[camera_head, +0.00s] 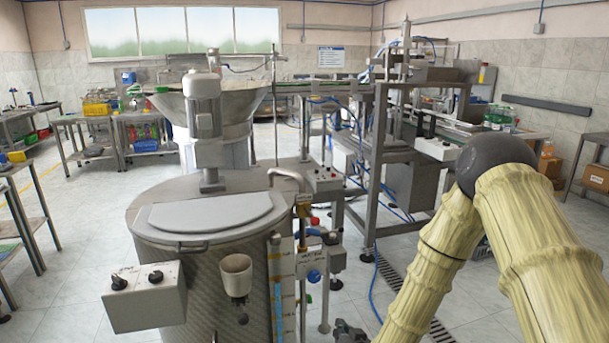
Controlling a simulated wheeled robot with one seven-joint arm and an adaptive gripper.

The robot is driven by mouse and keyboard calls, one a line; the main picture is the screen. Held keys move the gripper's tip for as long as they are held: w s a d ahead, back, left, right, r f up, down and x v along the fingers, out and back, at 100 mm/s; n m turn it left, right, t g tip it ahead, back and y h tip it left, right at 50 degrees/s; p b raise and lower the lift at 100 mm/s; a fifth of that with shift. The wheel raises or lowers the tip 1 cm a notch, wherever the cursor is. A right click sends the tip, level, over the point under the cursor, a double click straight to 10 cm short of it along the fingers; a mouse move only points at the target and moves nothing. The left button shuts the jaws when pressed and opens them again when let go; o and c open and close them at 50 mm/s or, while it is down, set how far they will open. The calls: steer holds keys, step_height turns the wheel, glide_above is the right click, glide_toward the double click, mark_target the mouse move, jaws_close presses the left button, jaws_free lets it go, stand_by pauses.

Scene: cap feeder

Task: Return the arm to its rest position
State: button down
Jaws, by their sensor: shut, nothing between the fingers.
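My arm is at the right of the head view, in a pale yellow ribbed cover with a dark round joint at the bend. One link rises from the lower right corner to the joint. The other slopes down and left from it and leaves the picture at the bottom edge. My gripper cannot be made out. A small dark piece at the bottom edge, left of the lower link, is too cut off to identify.
A steel tank (160,215) with a lid and control box (145,297) stands close in front, left of my arm. A steel machine frame (372,190) and a floor drain (390,275) lie behind. Workbenches line the left. Open tiled floor (60,300) shows at left.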

steer(key=s+d+f+g, duration=0.3)
steer(key=s+f+g, duration=0.1)
steer(key=s+f, duration=0.7)
steer(key=s+d+f+g+h+p, duration=0.1)
steer(key=s+d+f+g, duration=0.1)
steer(key=s, duration=0.8)
steer(key=s+d+f+g+h, duration=0.1)
steer(key=s+d+g, duration=0.3)
steer(key=s, duration=0.7)
steer(key=s+d+f+g+h+p, duration=0.1)
steer(key=s+d+f+g, duration=0.2)
steer(key=s, duration=0.8)
steer(key=shift+d+p, duration=0.15)
steer(key=shift+p, duration=0.2)
